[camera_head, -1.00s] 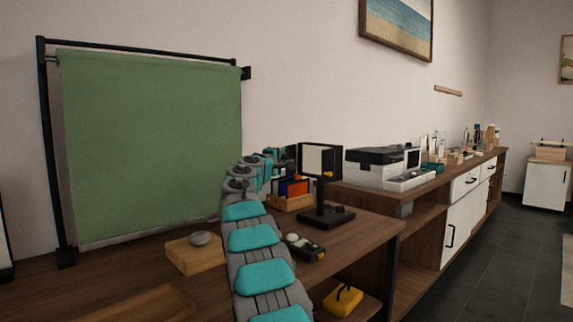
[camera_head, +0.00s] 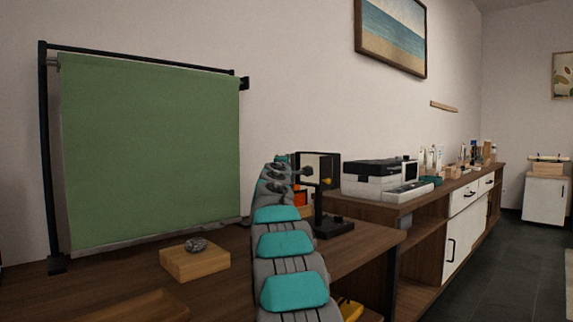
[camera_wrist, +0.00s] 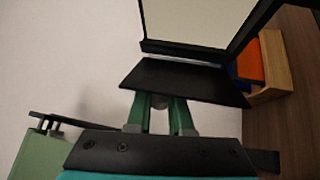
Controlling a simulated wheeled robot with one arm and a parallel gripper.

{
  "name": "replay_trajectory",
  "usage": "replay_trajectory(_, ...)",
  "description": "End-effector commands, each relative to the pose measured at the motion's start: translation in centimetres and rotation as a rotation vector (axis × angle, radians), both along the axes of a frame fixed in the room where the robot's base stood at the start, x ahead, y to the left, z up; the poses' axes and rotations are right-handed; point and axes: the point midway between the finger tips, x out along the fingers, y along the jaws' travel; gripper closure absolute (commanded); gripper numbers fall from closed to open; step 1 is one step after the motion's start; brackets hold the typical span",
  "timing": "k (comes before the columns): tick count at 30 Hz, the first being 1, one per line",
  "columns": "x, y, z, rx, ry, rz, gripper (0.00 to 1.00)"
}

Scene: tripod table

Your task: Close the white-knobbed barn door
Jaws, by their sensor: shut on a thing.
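A small light with a pale panel (camera_head: 314,167) and black flaps stands on a black stand (camera_head: 332,226) on the table. In the wrist view the pale panel (camera_wrist: 195,20) is at the top, with a black barn door flap (camera_wrist: 185,82) below it, tilted away from the panel. My gripper (camera_wrist: 160,106) is shut on a small pale knob (camera_wrist: 159,101) at that flap's near edge. The fingers mostly cover the knob. In the head view my gripper (camera_head: 299,170) is at the light's left side, small and partly hidden.
A green backdrop (camera_head: 150,150) on a black frame stands at the left. A wooden block (camera_head: 195,262) with a grey stone is in front. An orange item in a wooden box (camera_wrist: 268,60) is close behind the light. A printer (camera_head: 375,180) stands on the right cabinet.

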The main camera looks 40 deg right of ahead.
Motion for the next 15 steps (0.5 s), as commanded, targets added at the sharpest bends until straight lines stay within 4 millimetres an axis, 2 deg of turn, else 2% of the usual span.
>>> replay_trajectory(5, -0.1, -0.19, -0.1, 0.002, 0.001, -0.004, 1.0)
replay_trajectory(6, -0.1, -0.19, -0.1, 0.002, 0.001, -0.004, 0.78)
replay_trajectory(13, -0.06, -0.1, -0.04, 0.001, 0.0, -0.002, 0.52)
replay_trajectory(15, -0.05, -0.08, -0.04, 0.001, 0.0, -0.002, 0.5)
